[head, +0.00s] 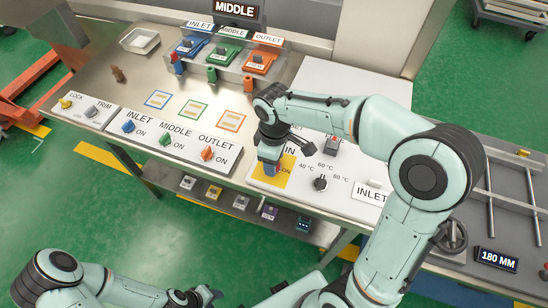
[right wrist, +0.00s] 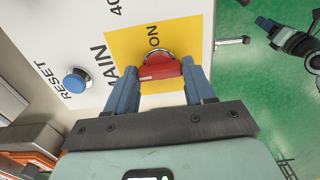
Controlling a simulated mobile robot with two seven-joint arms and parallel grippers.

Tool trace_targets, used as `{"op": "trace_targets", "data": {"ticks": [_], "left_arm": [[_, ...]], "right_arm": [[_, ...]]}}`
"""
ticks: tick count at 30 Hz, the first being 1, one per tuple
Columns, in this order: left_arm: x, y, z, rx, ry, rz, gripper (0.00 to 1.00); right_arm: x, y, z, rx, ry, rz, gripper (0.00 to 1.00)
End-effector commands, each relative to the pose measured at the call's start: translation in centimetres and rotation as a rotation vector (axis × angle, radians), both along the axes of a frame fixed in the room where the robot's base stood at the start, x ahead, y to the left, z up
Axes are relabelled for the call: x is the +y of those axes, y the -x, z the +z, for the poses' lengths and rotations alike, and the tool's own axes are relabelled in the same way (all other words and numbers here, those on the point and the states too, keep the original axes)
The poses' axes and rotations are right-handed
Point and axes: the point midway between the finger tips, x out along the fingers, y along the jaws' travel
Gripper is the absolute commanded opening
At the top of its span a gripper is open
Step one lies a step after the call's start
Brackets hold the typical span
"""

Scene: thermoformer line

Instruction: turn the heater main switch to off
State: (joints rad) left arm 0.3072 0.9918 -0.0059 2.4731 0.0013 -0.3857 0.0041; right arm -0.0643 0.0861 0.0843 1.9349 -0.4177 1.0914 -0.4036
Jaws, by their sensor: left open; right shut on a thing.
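The heater main switch is a red knob (right wrist: 158,70) on a yellow plate (right wrist: 122,48) lettered MAIN, with the word ON close beside it in the right wrist view. My right gripper (right wrist: 160,84) is shut on the knob, one blue finger on each side. In the head view, my right gripper (head: 270,167) reaches down over the yellow plate (head: 270,183) and hides the knob. The OFF label is not visible. My left gripper (head: 208,296) is open and empty at the bottom edge of the head view, away from the panel.
A blue RESET button (right wrist: 76,81) is near the switch. A black temperature knob (head: 321,184) stands right of the yellow plate. The INLET, MIDDLE and OUTLET switch panel (head: 165,143) lies to the left. A low shelf (head: 225,194) with several small boxes runs below.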

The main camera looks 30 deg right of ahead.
Motion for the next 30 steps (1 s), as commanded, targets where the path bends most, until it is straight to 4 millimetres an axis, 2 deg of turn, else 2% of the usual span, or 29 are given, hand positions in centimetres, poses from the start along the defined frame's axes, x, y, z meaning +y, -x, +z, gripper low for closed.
{"op": "trace_targets", "data": {"ticks": [4,5,6,7,15,19,23,30], "left_arm": [[0.0,0.0,0.0,0.000,0.000,0.000,0.43],[0.0,0.0,0.0,0.000,0.000,0.000,0.43],[0.0,0.0,0.0,0.000,0.000,0.000,0.43],[0.0,0.0,0.0,0.000,0.000,0.000,0.43],[0.0,0.0,0.0,0.000,0.000,0.000,0.43],[0.0,-0.1,0.2,-0.001,0.000,0.000,0.43],[0.0,-0.5,0.5,-0.006,0.000,0.000,0.43],[0.0,-1.4,1.5,-0.016,0.000,0.000,0.43]], "right_arm": [[0.0,-0.1,0.1,-0.003,0.001,0.004,0.23],[0.0,-0.1,0.1,-0.003,0.001,0.004,0.60],[0.0,-0.1,0.1,-0.003,0.001,0.004,0.73],[0.0,0.0,0.1,-0.003,0.001,0.003,0.79],[0.0,0.0,0.1,-0.002,0.001,0.002,0.79],[0.0,-0.1,0.9,-0.003,0.001,0.001,0.79],[0.0,-0.2,3.0,-0.008,0.000,0.002,0.79],[0.0,-0.2,8.7,-0.009,0.000,0.002,0.79]]}}
